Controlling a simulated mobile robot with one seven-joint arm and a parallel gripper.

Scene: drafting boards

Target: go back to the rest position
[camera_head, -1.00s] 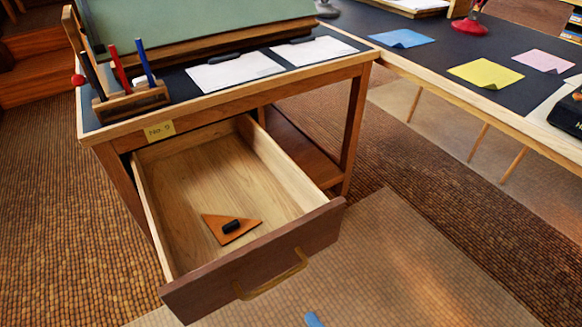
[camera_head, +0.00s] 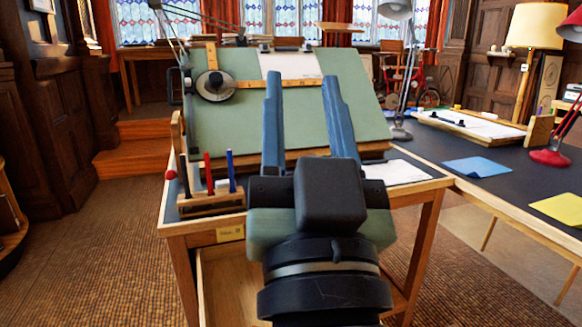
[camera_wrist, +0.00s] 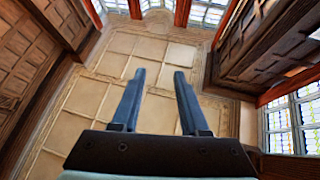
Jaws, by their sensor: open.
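My gripper (camera_head: 303,83) is raised in front of the drafting board in the head view, its two blue fingers apart with nothing between them. In the wrist view my gripper (camera_wrist: 158,73) is also open and empty, facing the panelled ceiling. The green drafting board (camera_head: 225,125) stands tilted on the wooden desk behind my gripper. Part of the open drawer (camera_head: 225,285) shows below the desk's front edge; my arm hides the rest, and its contents are out of view.
A pen holder (camera_head: 210,203) with pens stands at the desk's left front. A second dark table (camera_head: 500,195) at right carries blue paper (camera_head: 477,167), yellow paper (camera_head: 562,208) and a red lamp (camera_head: 551,157). Wooden steps (camera_head: 143,150) are at the left. Carpeted floor at left is clear.

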